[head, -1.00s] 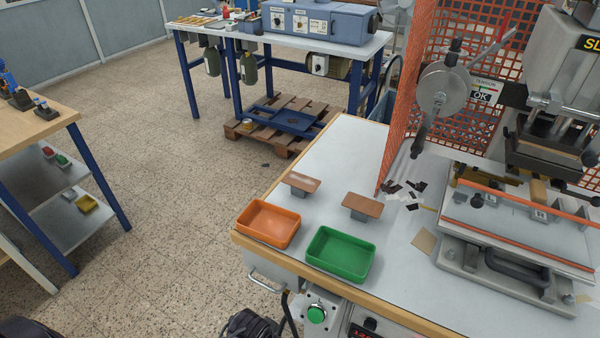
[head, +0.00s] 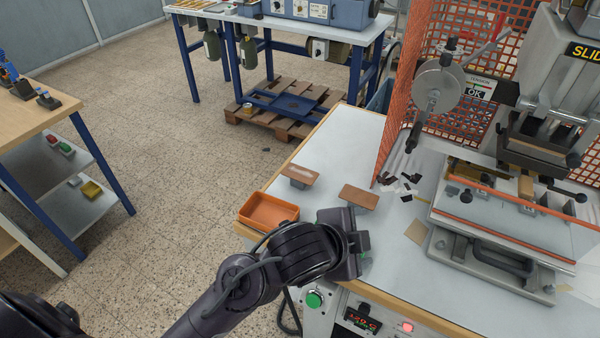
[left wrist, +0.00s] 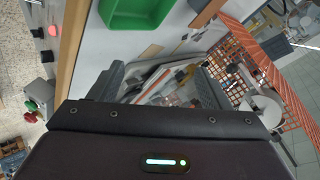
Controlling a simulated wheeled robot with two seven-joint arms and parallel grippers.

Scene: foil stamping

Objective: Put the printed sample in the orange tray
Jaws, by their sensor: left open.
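The orange tray (head: 268,211) sits on the near-left corner of the press table and looks empty. Two small brown-topped pieces on grey bases stand behind the trays. The left piece (head: 299,174) has a pale patch on top. The right piece (head: 358,197) looks plain brown. I cannot tell surely which one is the printed sample. My left gripper (head: 356,242) is over the front of the table, right of the orange tray. In the left wrist view its fingers (left wrist: 160,82) are apart, with nothing seen held between them. My right gripper is not in view.
A green tray (left wrist: 138,12) is largely hidden behind my left arm in the head view. The foil press (head: 510,205) fills the right side, with an orange mesh guard (head: 402,110). A tan card (head: 417,232) and dark scraps lie nearby. The table's back left is clear.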

